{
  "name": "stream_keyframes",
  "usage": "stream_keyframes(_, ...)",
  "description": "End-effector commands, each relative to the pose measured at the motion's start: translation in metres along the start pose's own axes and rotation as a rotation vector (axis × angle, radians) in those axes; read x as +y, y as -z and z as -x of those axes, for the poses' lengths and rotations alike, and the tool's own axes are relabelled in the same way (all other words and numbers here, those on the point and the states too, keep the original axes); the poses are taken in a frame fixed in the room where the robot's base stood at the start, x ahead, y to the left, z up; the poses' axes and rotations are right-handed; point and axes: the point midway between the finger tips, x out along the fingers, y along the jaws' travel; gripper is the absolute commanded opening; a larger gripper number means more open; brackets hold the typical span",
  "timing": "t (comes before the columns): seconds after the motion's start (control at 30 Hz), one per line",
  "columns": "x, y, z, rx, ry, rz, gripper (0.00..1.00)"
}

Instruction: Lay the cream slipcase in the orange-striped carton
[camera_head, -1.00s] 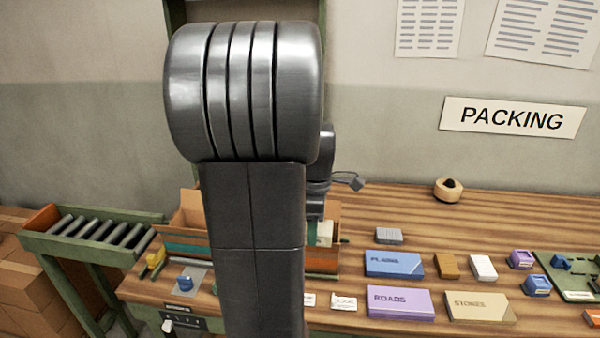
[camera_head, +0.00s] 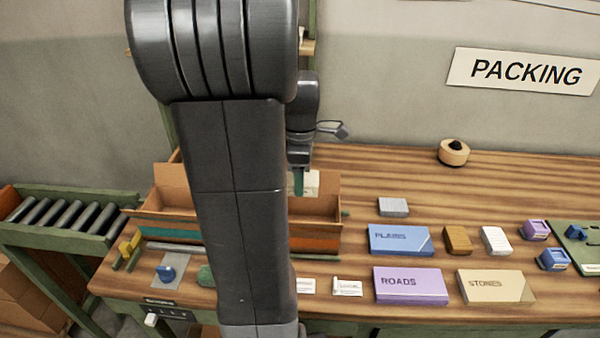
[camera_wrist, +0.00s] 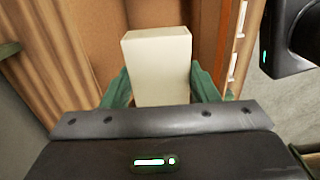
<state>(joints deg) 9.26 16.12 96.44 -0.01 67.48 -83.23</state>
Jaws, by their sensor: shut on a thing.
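The cream slipcase (camera_wrist: 158,68) is held upright between the green fingers of my gripper (camera_wrist: 160,88) in the wrist view. In the head view a pale part of the slipcase (camera_head: 312,184) shows beside a green finger of my gripper (camera_head: 299,184), at the open top of the orange-striped carton (camera_head: 318,243). Brown cardboard walls lie behind the slipcase in the wrist view. My arm hides the carton's left part in the head view. I cannot tell how far the slipcase is above the carton's floor.
A teal-striped carton (camera_head: 165,232) stands left of my arm. Boxes labelled PLAINS (camera_head: 400,240), ROADS (camera_head: 410,285) and STONES (camera_head: 490,286) lie to the right with smaller boxes. A tape roll (camera_head: 454,153) sits at the back. A roller conveyor (camera_head: 65,220) stands left.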

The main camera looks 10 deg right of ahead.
Motion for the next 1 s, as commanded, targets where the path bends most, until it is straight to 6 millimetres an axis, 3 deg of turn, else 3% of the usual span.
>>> stream_keyframes(0.03,0.0,0.0,-0.012,0.0,0.0,0.0,0.32)
stream_keyframes(1.0,0.0,0.0,-0.126,0.0,-0.001,0.0,0.32)
